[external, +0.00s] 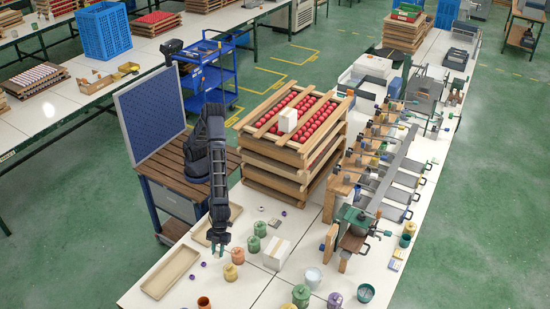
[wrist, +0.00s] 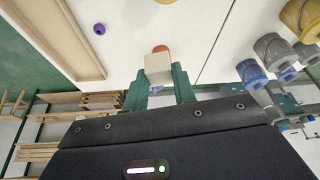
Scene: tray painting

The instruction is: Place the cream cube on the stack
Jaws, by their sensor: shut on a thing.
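My gripper (external: 219,247) points down over the near left of the white table in the external view, beside a shallow wooden tray. In the wrist view my gripper (wrist: 159,82) has its two green fingers on either side of a cream cube (wrist: 158,68), holding it at their tips. The held cube cannot be made out in the external view. A stack of wooden racks (external: 283,170) filled with red balls stands behind and right of my gripper. A pale cream block (external: 288,119) sits on top of that stack.
The shallow wooden tray (external: 170,272) lies left of my gripper. A blue pegboard (external: 150,112) stands behind my arm.

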